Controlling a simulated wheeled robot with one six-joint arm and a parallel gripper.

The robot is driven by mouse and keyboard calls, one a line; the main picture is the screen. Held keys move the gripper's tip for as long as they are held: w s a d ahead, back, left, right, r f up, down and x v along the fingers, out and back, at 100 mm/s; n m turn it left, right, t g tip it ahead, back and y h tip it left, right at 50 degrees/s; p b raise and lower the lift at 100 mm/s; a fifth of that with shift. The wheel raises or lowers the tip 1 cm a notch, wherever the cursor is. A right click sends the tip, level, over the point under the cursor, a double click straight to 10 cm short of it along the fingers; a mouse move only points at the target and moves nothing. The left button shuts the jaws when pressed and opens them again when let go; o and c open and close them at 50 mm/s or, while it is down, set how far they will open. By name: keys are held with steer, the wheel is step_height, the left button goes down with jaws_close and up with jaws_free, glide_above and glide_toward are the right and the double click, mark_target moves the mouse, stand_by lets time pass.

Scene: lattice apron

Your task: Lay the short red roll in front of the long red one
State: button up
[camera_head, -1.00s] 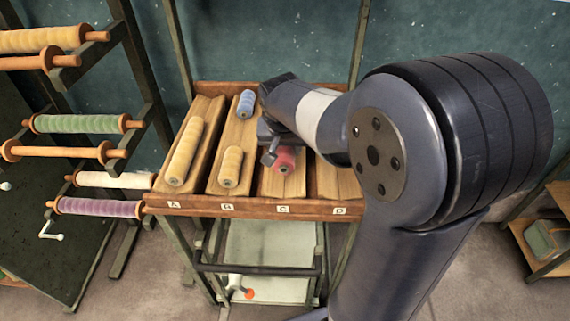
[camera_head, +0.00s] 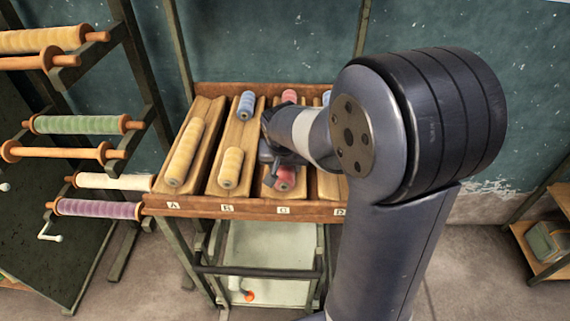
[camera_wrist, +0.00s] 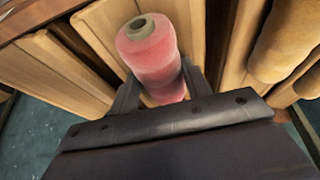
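The short red roll (camera_head: 285,179) is at the front of channel C, end toward me. In the wrist view the roll (camera_wrist: 152,55) stands between the two fingers of my gripper (camera_wrist: 163,92), which fit close on both its sides. Whether it bears on the channel floor I cannot tell for sure. My gripper (camera_head: 272,172) is over channel C in the head view, low near the front. Another red roll (camera_head: 289,97) shows at the back of channel C. My arm hides most of it, so its length cannot be seen.
The sloped rack (camera_head: 190,206) has channels marked A to D. A long yellow roll (camera_head: 185,153) lies in A. B holds a short yellow roll (camera_head: 231,168) and a blue roll (camera_head: 246,104) behind. A bluish roll (camera_head: 326,98) shows partly in D. A spool stand (camera_head: 140,75) is at left.

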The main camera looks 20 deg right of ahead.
steer(key=o, duration=0.5)
steer(key=shift+c, duration=0.2)
steer(key=shift+r+p, duration=0.5)
steer(key=shift+p, duration=0.05)
steer(key=v, duration=1.2)
